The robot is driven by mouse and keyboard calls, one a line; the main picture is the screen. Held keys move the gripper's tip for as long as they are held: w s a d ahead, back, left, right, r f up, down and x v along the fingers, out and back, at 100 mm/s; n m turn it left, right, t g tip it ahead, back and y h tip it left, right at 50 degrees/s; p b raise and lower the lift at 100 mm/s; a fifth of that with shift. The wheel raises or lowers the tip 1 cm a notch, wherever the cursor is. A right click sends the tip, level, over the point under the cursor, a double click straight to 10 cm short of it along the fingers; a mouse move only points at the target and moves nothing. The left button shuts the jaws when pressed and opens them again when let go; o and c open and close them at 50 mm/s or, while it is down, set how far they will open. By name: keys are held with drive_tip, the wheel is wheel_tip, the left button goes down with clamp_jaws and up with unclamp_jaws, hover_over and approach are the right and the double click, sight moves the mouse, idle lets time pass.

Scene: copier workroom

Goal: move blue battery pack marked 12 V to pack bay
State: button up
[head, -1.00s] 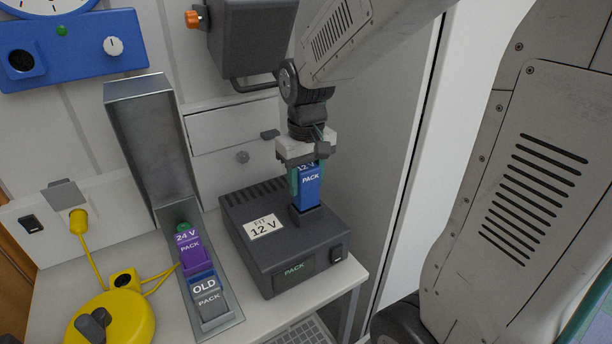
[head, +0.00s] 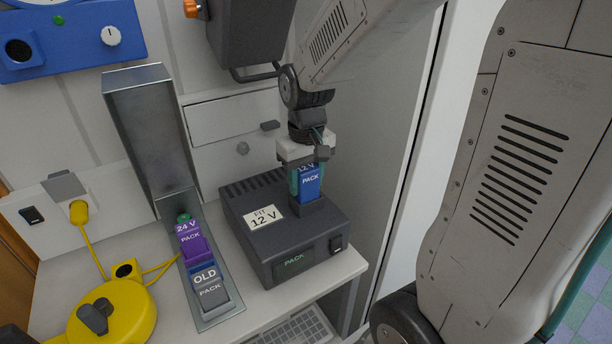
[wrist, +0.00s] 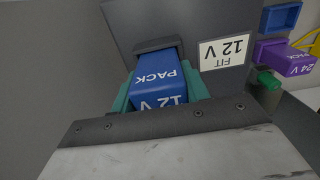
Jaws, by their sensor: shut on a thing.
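The blue battery pack (head: 309,183), marked 12 V, stands upright with its lower end in the raised bay (head: 306,206) on top of a dark grey unit (head: 302,239). A label on the unit reads "FIT 12 V" (head: 264,218). My gripper (head: 308,178) is above the bay, shut on the pack from both sides. In the wrist view the pack (wrist: 158,84) sits between the green fingertips, its far end at the bay's dark collar (wrist: 157,46). How deep it sits inside is hidden.
A metal chute (head: 150,130) left of the unit holds a purple 24 V pack (head: 191,242) and a grey pack marked OLD (head: 210,289). A yellow cord reel (head: 130,302) lies on the bench at left. A white wall panel stands close on the right.

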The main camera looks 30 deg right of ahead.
drive_tip(key=shift+f, duration=0.55)
drive_tip(key=o, duration=1.3)
drive_tip(key=shift+c, duration=0.2)
wheel_tip(320, 180, up, 8)
drive_tip(key=shift+f, duration=0.1)
drive_tip(key=shift+s+f, duration=0.15)
drive_tip(key=shift+s, duration=0.15)
drive_tip(key=s+a+r, duration=0.1)
drive_tip(key=s+a, duration=0.1)
drive_tip(key=s, duration=0.6)
drive_tip(key=s+a+r+t, duration=0.1)
drive_tip(key=s+a+r, duration=0.1)
drive_tip(key=s, duration=0.7)
drive_tip(key=shift+s+a+r, duration=0.15)
drive_tip(key=shift+a, duration=0.2)
